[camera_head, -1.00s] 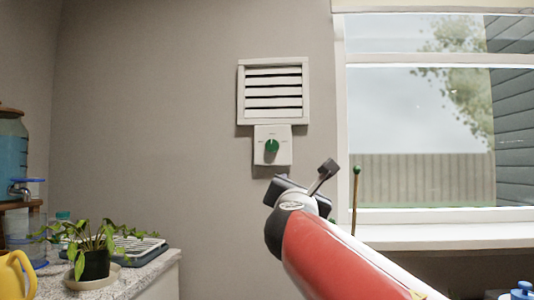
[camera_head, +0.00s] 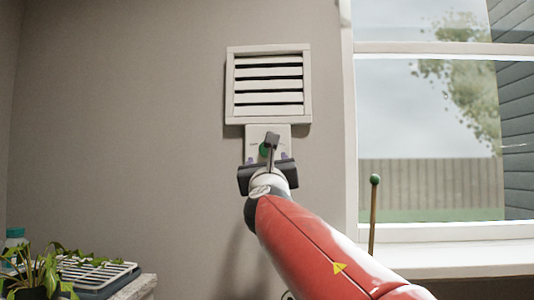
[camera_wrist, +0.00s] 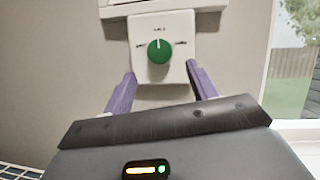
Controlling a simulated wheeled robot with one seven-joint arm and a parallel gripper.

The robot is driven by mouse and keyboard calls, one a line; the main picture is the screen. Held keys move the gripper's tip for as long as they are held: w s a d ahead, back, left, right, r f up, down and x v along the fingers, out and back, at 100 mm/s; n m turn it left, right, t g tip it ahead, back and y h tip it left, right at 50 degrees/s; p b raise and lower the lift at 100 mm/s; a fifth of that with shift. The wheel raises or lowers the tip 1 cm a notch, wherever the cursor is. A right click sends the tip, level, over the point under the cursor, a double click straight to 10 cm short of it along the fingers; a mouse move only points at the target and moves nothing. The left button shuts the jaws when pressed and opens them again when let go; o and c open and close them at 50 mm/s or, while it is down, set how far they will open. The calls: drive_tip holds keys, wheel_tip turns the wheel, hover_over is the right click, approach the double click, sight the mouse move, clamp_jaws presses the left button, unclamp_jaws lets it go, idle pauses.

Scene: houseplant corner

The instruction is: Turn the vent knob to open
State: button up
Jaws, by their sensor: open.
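The green vent knob (camera_wrist: 160,51) sits on a white control plate (camera_wrist: 178,73) on the wall. In the wrist view the knob's white pointer line points straight up, at the middle of several marks too small to read. The white slatted vent (camera_head: 268,85) is right above the plate. My gripper (camera_wrist: 161,88) is open and empty, its two purple fingers apart and reaching toward the plate, below the knob in the picture. In the head view my gripper (camera_head: 269,158) covers most of the knob (camera_head: 264,149). No contact with the knob shows.
A window (camera_head: 430,130) with a white sill (camera_head: 440,258) lies to the right. A green-tipped stick (camera_head: 373,205) stands before the sill. A potted plant (camera_head: 45,272) and a dark tray (camera_head: 95,278) are at lower left. The wall left of the vent is bare.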

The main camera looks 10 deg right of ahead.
sight(267, 152)
drive_tip(key=p+x, duration=0.2)
drive_tip(key=x, duration=0.4)
drive_tip(key=shift+w, duration=0.1)
drive_tip(key=c, duration=1)
